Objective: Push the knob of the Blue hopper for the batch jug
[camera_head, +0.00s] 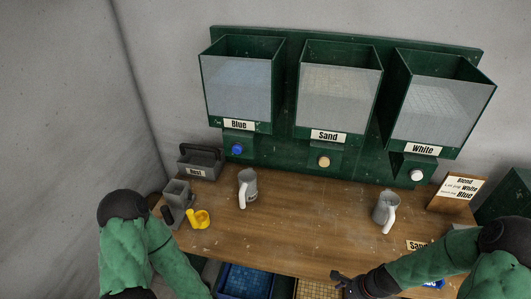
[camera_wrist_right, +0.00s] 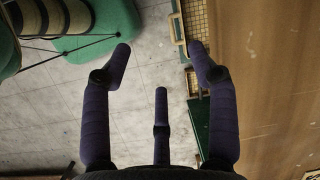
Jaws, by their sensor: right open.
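The Blue hopper (camera_head: 240,90) hangs at the left of the green wall board, with its blue knob (camera_head: 237,149) below the label. A grey jug with a white handle (camera_head: 248,188) stands upright on the table, a little in front and right of that knob. A second similar jug (camera_head: 386,211) stands further right, in front of the White hopper. I cannot tell which is the batch jug. My right gripper (camera_head: 345,286) is at the table's front edge, far from the knob. In the right wrist view its fingers (camera_wrist_right: 160,75) are spread and empty. My left gripper is out of view.
The Sand hopper (camera_head: 338,85) and White hopper (camera_head: 437,100) hang to the right. A grey "Rust" caddy (camera_head: 199,164), a grey holder (camera_head: 177,195) and a yellow item (camera_head: 199,218) stand at left. A card (camera_head: 457,190) stands at right. The table's middle (camera_head: 310,215) is clear.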

